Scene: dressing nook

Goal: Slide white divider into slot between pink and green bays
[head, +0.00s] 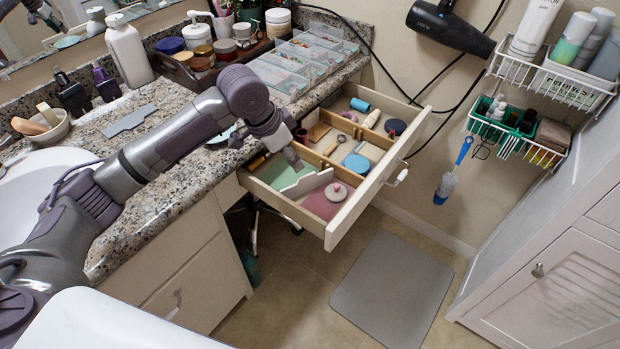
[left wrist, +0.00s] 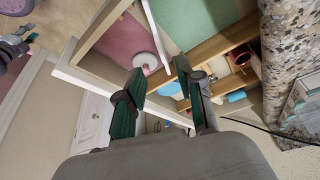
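The white divider (head: 306,183) is in the open drawer, between the green bay (head: 272,172) and the pink bay (head: 322,207). In the left wrist view the divider (left wrist: 158,35) shows as a narrow white strip with pink on one side and green on the other. I cannot tell whether it is fully down in its slot. My left gripper (head: 294,160) is just above the divider. Its green-padded fingers (left wrist: 162,72) are apart, with the divider's near end between their tips and a visible gap.
The drawer (head: 345,217) has wooden partitions and small items, including a round pink-white item (head: 336,192) in the pink bay. The granite counter (head: 190,165) lies left of it. A hair dryer (head: 450,28) and wire baskets (head: 545,75) hang on the walls.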

